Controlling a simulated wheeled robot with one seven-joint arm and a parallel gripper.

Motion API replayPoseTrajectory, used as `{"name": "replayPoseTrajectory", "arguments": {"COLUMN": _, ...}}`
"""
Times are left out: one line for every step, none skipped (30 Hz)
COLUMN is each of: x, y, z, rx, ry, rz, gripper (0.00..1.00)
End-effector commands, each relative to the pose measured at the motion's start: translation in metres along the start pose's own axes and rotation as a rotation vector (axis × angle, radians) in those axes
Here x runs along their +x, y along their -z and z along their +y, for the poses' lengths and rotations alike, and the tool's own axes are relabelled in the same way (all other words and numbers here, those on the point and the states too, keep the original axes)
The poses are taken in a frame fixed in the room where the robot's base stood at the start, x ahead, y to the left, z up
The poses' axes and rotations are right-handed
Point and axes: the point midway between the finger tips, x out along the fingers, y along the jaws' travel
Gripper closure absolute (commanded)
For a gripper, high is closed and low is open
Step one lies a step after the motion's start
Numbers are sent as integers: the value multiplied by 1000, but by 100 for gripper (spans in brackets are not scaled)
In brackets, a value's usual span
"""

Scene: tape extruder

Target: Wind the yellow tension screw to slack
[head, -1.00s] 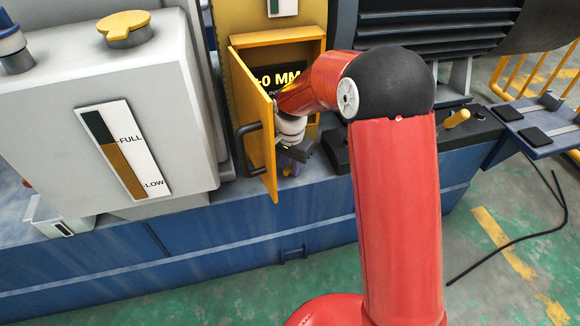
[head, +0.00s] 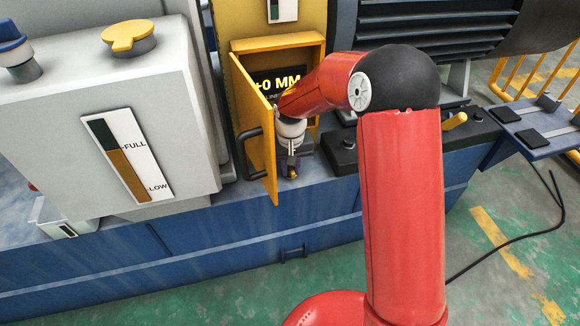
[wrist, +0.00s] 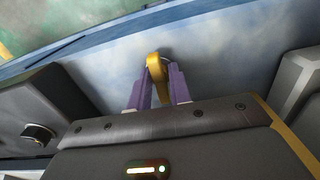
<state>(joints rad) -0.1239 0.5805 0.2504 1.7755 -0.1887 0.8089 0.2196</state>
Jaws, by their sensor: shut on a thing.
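My gripper (wrist: 160,88) points down, and its two purple fingers are shut on the yellow tension screw (wrist: 155,66). In the wrist view the screw's rounded yellow top shows between and just beyond the fingertips. In the head view my gripper (head: 290,168) is beside the open yellow door, low in front of the yellow cabinet. The screw's lower part is hidden by the fingers.
The open yellow door (head: 256,130) with its dark handle stands close to the left of my gripper. The yellow cabinet (head: 312,42) holds a "+0 MM" display, partly covered by my arm. A grey tank (head: 60,120) stands left. A black block (head: 343,150) lies close right.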

Motion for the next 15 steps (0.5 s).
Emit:
{"name": "replayPoseTrajectory", "arguments": {"x": -1, "y": 1, "z": 0, "rx": -18, "ry": 0, "rz": 3, "gripper": 100}}
{"name": "replayPoseTrajectory", "arguments": {"x": -1, "y": 1, "z": 0, "rx": -23, "ry": 0, "rz": 3, "gripper": 100}}
{"name": "replayPoseTrajectory", "arguments": {"x": -1, "y": 1, "z": 0, "rx": -24, "ry": 0, "rz": 3, "gripper": 100}}
{"name": "replayPoseTrajectory", "arguments": {"x": -1, "y": 1, "z": 0, "rx": -23, "ry": 0, "rz": 3, "gripper": 100}}
{"name": "replayPoseTrajectory", "arguments": {"x": -1, "y": 1, "z": 0, "rx": -22, "ry": 0, "rz": 3, "gripper": 100}}
{"name": "replayPoseTrajectory", "arguments": {"x": -1, "y": 1, "z": 0, "rx": -22, "ry": 0, "rz": 3, "gripper": 100}}
{"name": "replayPoseTrajectory", "arguments": {"x": -1, "y": 1, "z": 0, "rx": -22, "ry": 0, "rz": 3, "gripper": 100}}
{"name": "replayPoseTrajectory", "arguments": {"x": -1, "y": 1, "z": 0, "rx": -21, "ry": 0, "rz": 3, "gripper": 100}}
{"name": "replayPoseTrajectory", "arguments": {"x": -1, "y": 1, "z": 0, "rx": -27, "ry": 0, "rz": 3, "gripper": 100}}
{"name": "replayPoseTrajectory", "arguments": {"x": -2, "y": 1, "z": 0, "rx": -41, "ry": 0, "rz": 3, "gripper": 100}}
{"name": "replayPoseTrajectory", "arguments": {"x": -2, "y": 1, "z": 0, "rx": -65, "ry": 0, "rz": 3, "gripper": 100}}
{"name": "replayPoseTrajectory", "arguments": {"x": -2, "y": 1, "z": 0, "rx": -111, "ry": 1, "rz": 2, "gripper": 100}}
{"name": "replayPoseTrajectory", "arguments": {"x": -3, "y": 1, "z": 0, "rx": -155, "ry": 1, "rz": 1, "gripper": 100}}
{"name": "replayPoseTrajectory", "arguments": {"x": -3, "y": 1, "z": 0, "rx": -203, "ry": 1, "rz": 1, "gripper": 100}}
{"name": "replayPoseTrajectory", "arguments": {"x": -3, "y": 0, "z": 0, "rx": -262, "ry": 1, "rz": 0, "gripper": 100}}
